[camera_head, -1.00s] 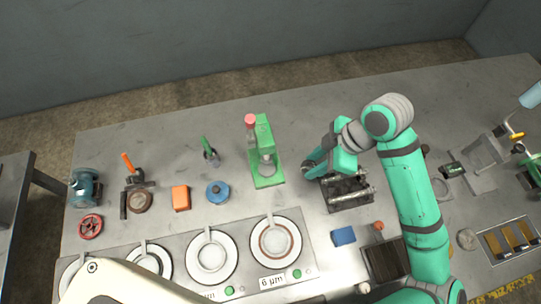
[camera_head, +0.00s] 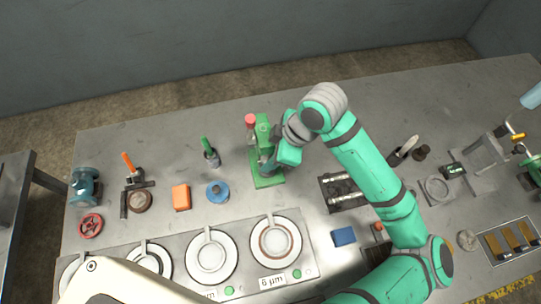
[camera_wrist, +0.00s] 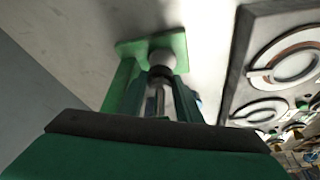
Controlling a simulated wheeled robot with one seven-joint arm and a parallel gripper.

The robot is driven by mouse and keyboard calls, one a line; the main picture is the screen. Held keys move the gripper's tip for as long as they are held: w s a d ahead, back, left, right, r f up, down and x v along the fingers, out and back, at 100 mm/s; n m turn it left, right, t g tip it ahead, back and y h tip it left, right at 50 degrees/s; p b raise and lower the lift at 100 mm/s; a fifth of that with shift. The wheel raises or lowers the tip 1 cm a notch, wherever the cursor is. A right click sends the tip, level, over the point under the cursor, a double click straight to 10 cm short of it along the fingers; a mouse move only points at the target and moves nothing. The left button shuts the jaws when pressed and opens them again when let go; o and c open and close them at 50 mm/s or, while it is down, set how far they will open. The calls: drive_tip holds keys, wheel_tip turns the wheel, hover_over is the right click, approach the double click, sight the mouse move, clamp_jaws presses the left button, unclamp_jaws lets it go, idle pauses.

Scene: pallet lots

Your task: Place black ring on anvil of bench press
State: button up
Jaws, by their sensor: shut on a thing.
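The green bench press (camera_head: 268,182) stands mid-table in the head view, with a green upright and a red knob. Its green base plate (camera_wrist: 128,48) and round grey anvil (camera_wrist: 163,58) show in the wrist view. My gripper (camera_head: 270,165) is at the press, in front of its upright, and hides the anvil in the head view. In the wrist view my gripper (camera_wrist: 158,85) is shut on a small dark piece, which looks like the black ring (camera_wrist: 160,72), right by the anvil. I cannot tell whether the ring touches the anvil.
A blue round container (camera_head: 218,192), an orange block (camera_head: 181,197) and a green-handled tool (camera_head: 208,150) stand left of the press. Lapping plates (camera_head: 276,243) lie in front. A dark rack with rods (camera_head: 340,190) and a blue block (camera_head: 343,236) lie to the right.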

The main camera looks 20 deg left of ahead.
drive_tip(key=shift+d+f, duration=0.15)
drive_tip(key=shift+d, duration=0.1)
drive_tip(key=shift+s+a+f, duration=0.25)
drive_tip(key=shift+a+f, duration=0.05)
drive_tip(key=shift+f, duration=0.2)
drive_tip(key=o, duration=1.1)
drive_tip(key=shift+d+r, duration=0.1)
drive_tip(key=shift+r, duration=0.3)
drive_tip(key=v, duration=1.2)
drive_tip(key=shift+w+r, duration=0.1)
drive_tip(key=shift+r, duration=0.15)
